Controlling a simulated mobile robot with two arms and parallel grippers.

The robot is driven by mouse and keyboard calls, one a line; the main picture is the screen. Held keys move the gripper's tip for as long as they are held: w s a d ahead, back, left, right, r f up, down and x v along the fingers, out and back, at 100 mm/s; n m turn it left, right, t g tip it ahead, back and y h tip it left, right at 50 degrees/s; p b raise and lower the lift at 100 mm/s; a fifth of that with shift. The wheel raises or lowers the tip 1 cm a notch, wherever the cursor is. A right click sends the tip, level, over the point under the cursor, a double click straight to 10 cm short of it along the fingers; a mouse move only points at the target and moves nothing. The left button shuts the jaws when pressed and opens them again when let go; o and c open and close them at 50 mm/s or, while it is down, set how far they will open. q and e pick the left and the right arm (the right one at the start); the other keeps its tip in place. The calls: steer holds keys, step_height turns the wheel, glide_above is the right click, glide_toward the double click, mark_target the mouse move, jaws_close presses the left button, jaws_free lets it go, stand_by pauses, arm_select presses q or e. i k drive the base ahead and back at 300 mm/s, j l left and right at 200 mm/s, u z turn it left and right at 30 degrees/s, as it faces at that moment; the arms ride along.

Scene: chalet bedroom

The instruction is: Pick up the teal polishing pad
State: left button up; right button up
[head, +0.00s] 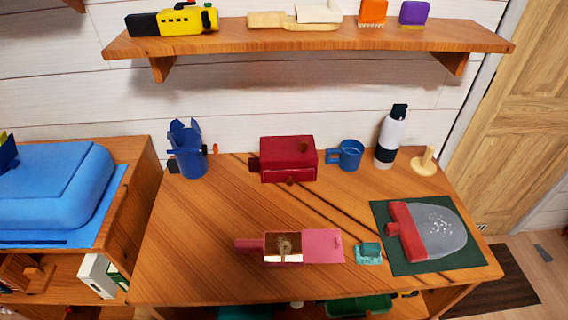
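A small teal block-shaped item (368,253), which looks like the polishing pad, lies on the wooden desk (200,240) near its front edge. It sits just right of a pink open box (322,246) and just left of a dark green mat (440,270), with nothing on top of it. Neither of my grippers shows in the head view.
A grey and red scraper-like item (440,232) lies on the mat. A dark red box (290,160), blue mug (350,155), white bottle (390,142) and blue holder (188,152) stand along the back. A shelf (330,40) overhangs behind. The desk's left front is clear.

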mark_target(368, 253)
steer(key=z, duration=0.9)
